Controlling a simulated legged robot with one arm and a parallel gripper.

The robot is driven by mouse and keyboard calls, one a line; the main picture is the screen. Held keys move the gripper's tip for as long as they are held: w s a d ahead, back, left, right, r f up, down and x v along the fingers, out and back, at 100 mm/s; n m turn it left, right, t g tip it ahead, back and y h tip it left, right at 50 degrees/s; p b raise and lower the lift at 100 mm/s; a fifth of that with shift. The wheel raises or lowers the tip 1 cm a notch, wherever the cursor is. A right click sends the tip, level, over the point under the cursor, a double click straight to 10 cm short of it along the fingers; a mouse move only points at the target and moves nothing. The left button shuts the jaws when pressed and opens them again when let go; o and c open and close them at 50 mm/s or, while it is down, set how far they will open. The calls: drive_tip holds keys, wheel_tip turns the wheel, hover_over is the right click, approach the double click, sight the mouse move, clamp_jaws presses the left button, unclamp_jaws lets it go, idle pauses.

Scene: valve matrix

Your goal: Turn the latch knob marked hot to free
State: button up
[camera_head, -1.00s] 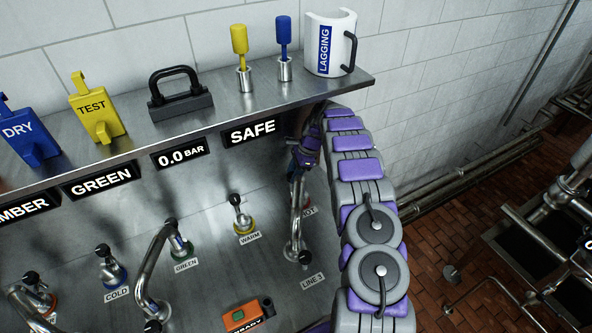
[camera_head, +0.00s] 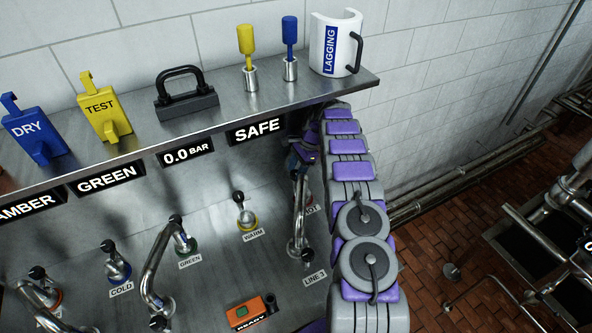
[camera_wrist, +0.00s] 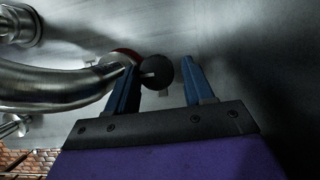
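The latch knob marked hot is mostly hidden in the head view behind a bent steel pipe (camera_head: 299,215) and my arm; its partly covered label (camera_head: 311,209) shows at the pipe's right. In the wrist view, a dark round knob end (camera_wrist: 158,73) with a red base ring (camera_wrist: 121,56) sits close to my fingertips. My gripper (camera_wrist: 158,66) has its two blue fingers apart, one on each side of the dark knob end. The left finger overlaps the knob's stem in the picture. I cannot tell whether either finger touches it.
The steel pipe (camera_wrist: 55,88) runs close to my left finger. Other latch knobs, including warm (camera_head: 245,215), green (camera_head: 184,240) and cold (camera_head: 116,265), stand on the panel. A shelf above holds a white lagging shell (camera_head: 333,45) and tags. An orange ready device (camera_head: 252,311) lies below.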

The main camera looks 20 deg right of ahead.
drive_tip(key=shift+s, duration=0.15)
drive_tip(key=shift+m, duration=0.4)
drive_tip(key=shift+s+f+m+t+b, duration=0.15)
drive_tip(key=shift+m+t+b, duration=0.45)
drive_tip(key=shift+m+b, duration=0.5)
drive_tip(key=shift+m+t+b, duration=0.3)
drive_tip(key=shift+m+b, duration=0.25)
drive_tip(key=shift+m, duration=0.25)
